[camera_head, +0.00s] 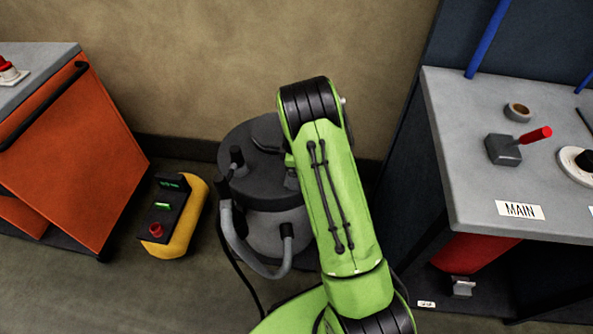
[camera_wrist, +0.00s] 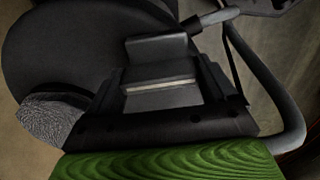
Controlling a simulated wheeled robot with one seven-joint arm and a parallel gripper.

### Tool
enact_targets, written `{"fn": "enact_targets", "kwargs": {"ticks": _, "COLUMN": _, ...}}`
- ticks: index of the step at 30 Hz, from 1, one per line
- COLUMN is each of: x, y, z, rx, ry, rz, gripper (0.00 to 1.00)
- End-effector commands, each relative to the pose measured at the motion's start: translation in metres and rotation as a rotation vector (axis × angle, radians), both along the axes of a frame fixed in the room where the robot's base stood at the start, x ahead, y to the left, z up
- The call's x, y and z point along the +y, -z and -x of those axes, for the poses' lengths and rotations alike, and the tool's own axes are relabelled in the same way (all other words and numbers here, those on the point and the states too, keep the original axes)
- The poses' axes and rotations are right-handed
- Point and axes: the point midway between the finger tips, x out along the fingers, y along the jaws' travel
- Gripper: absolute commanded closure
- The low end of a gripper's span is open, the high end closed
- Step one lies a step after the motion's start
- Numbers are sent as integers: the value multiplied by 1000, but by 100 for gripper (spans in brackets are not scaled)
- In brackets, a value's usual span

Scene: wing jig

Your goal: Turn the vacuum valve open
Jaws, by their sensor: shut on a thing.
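A grey block with a red lever (camera_head: 534,136) stands on the bench at the right, behind the MAIN label; it is the only valve-like thing I see. The red lever sticks out to the right and tilts up a little. My gripper (camera_wrist: 160,84) shows in the wrist view above the dark round lid of a vacuum cleaner, well apart from the red lever. Its jaws are shut, with a thin pale strip between them; I cannot make out what they hold.
The vacuum cleaner (camera_head: 262,215) with its grey hose stands on the floor under my arm. A yellow box (camera_head: 187,222) with a red knob is left of it, near an orange cabinet (camera_head: 75,150). The grey bench (camera_head: 455,110) holds a tape roll (camera_head: 517,112) and a white disc (camera_head: 572,165).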

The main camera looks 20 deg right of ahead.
Motion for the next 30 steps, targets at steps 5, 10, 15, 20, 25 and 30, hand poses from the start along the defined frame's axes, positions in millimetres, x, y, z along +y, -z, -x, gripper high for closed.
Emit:
{"fn": "enact_targets", "kwargs": {"ticks": 5, "x": 0, "y": -1, "z": -1, "rx": -4, "ry": -4, "rz": 0, "gripper": 12}}
{"fn": "enact_targets", "kwargs": {"ticks": 10, "x": 0, "y": -1, "z": -1, "rx": -2, "ry": -3, "rz": 0, "gripper": 0}}
{"fn": "enact_targets", "kwargs": {"ticks": 15, "x": 0, "y": -4, "z": -1, "rx": -2, "ry": -2, "rz": 0, "gripper": 0}}
{"fn": "enact_targets", "kwargs": {"ticks": 20, "x": 0, "y": -38, "z": -1, "rx": -6, "ry": -2, "rz": 0, "gripper": 0}}
{"fn": "enact_targets", "kwargs": {"ticks": 25, "x": 0, "y": -88, "z": -1, "rx": -7, "ry": -3, "rz": 1, "gripper": 0}}
{"fn": "enact_targets", "kwargs": {"ticks": 30, "x": 0, "y": -133, "z": -1, "rx": -6, "ry": -3, "rz": 0, "gripper": 0}}
